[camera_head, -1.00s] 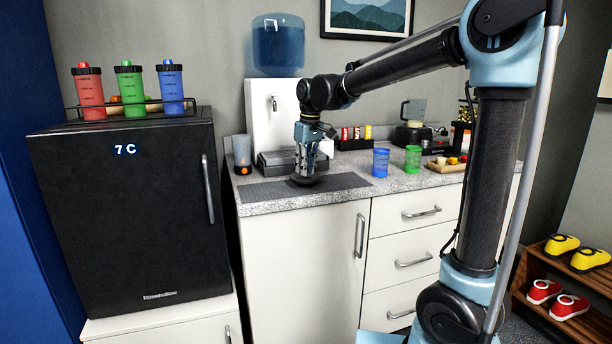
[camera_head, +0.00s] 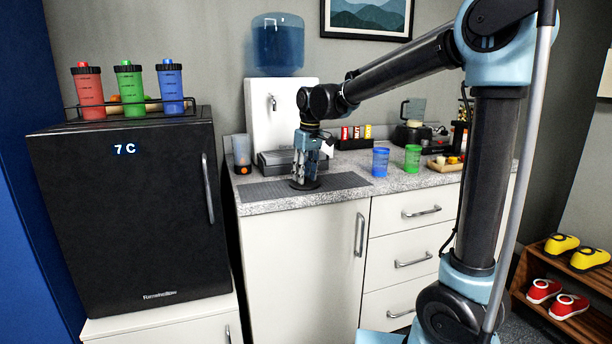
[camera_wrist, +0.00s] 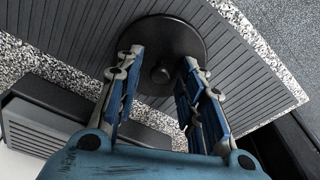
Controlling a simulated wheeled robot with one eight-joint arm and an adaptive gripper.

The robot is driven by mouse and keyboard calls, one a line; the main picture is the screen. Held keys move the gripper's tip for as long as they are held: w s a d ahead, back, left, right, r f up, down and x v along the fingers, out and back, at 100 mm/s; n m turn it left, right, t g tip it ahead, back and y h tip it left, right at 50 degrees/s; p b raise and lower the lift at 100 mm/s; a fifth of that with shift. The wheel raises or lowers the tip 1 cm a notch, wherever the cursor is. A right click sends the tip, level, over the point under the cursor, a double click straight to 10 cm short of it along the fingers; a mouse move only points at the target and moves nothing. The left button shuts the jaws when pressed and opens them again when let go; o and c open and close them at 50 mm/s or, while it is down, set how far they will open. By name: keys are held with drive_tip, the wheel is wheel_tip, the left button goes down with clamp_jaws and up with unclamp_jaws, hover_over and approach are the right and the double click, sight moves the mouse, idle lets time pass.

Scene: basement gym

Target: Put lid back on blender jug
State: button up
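The lid is a dark round disc (camera_wrist: 165,38) with a small central knob (camera_wrist: 160,73). It lies flat on the ribbed grey mat and also shows in the head view (camera_head: 303,185). My gripper (camera_wrist: 159,60) is directly over the lid and points down. Its two fingers stand apart on either side of the knob, with gaps visible between them and the knob. What looks like the blender jug (camera_head: 413,109), clear with a handle, stands on a dark base at the back right of the counter.
The ribbed mat (camera_head: 347,181) covers the counter's front left. A blue cup (camera_head: 380,162) and a green cup (camera_head: 412,158) stand to the right. A clear container (camera_head: 241,152) stands at the left, beside a white water dispenser (camera_head: 258,110). A food board (camera_head: 446,166) lies at the right.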

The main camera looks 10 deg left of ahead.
sight(309, 184)
wheel_tip(309, 184, up, 12)
drive_tip(key=d, duration=0.1)
drive_tip(key=shift+s+d, duration=0.2)
drive_tip(key=shift+s, duration=0.2)
